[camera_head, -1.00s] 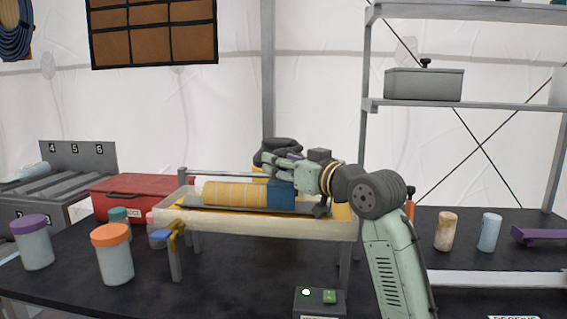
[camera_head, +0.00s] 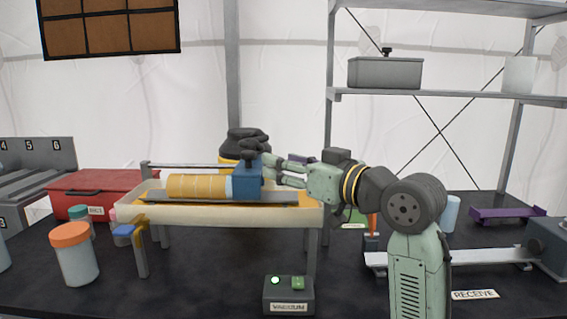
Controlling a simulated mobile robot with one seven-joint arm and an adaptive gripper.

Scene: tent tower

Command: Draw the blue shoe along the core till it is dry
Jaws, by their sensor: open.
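The blue shoe (camera_head: 247,186) is a block with a dark knob on top, sitting at the right end of the core (camera_head: 196,187). The core is a yellow-tan cylinder with pale bands, lying level in a cream tray (camera_head: 225,216) on grey legs. A wet look on the core cannot be told from here. My gripper (camera_head: 278,172) is open just right of the shoe, its fingers pointing left towards the knob. It holds nothing; whether a fingertip touches the shoe cannot be told.
A black box marked VACUUM (camera_head: 288,296) with a lit green lamp stands in front of the tray. An orange-lidded jar (camera_head: 76,256) and a red case (camera_head: 100,190) are at left. A dark lumpy thing (camera_head: 246,143) is behind the shoe. Shelving (camera_head: 440,94) stands at right.

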